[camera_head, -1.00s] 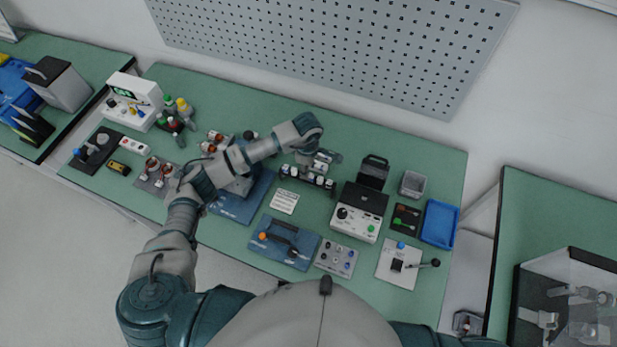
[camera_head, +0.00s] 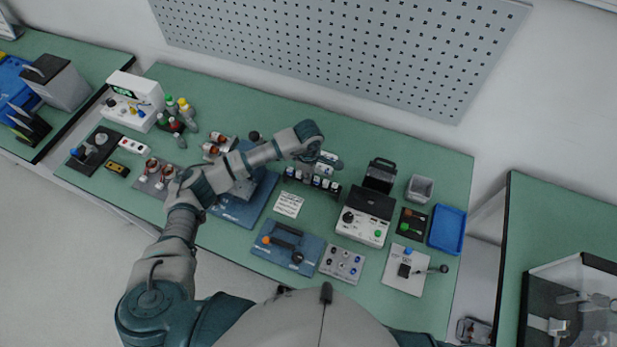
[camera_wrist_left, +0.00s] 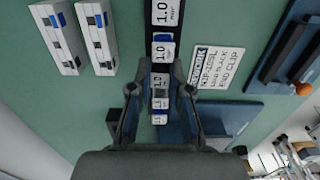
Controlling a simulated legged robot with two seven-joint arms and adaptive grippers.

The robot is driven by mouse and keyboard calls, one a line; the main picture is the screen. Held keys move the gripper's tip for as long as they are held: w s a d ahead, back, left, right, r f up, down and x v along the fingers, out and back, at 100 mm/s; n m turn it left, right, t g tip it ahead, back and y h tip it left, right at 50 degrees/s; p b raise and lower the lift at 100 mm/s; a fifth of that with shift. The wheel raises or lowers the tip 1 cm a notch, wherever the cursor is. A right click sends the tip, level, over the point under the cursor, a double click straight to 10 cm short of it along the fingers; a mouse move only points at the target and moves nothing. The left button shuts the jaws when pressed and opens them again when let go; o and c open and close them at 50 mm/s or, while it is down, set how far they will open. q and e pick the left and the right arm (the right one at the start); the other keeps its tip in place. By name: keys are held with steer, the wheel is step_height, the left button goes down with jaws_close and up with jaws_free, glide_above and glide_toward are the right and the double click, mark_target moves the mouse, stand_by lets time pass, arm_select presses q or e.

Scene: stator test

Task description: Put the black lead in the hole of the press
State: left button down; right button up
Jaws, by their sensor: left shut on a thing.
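My left gripper (camera_head: 322,166) hangs over a black rack (camera_head: 311,180) of white labelled blocks in the head view. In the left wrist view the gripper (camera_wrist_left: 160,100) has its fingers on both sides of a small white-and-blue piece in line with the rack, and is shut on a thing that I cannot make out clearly. I cannot pick out the black lead. A blue-based device with a black bar and orange knob (camera_head: 287,247) stands in front of the rack; I cannot tell whether it is the press. My right gripper is not in view.
A printed white card (camera_head: 288,205) lies in front of the rack. A white-and-black instrument (camera_head: 362,227) stands to its right, near a grey bin (camera_head: 419,188) and a blue tray (camera_head: 447,229). A lever plate (camera_head: 405,270) is at the front right.

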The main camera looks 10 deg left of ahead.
arm_select(q)
steer(key=shift+a+r, duration=0.15)
steer(key=shift+a, duration=0.05)
steer(key=shift+a+r+p, duration=0.2)
steer(key=shift+r+p, duration=0.15)
steer(key=shift+r, duration=0.2)
steer(key=shift+d+r, duration=0.15)
steer(key=shift+r, duration=0.15)
steer(key=shift+d+r+p, duration=0.15)
steer(key=shift+r+p, duration=0.15)
steer(key=shift+d+r+p, duration=0.1)
steer(key=shift+r+p, duration=0.3)
steer(key=shift+r, duration=0.4)
steer(key=shift+a+r+p, duration=0.25)
steer(key=shift+r+p, duration=0.15)
steer(key=shift+r, duration=0.35)
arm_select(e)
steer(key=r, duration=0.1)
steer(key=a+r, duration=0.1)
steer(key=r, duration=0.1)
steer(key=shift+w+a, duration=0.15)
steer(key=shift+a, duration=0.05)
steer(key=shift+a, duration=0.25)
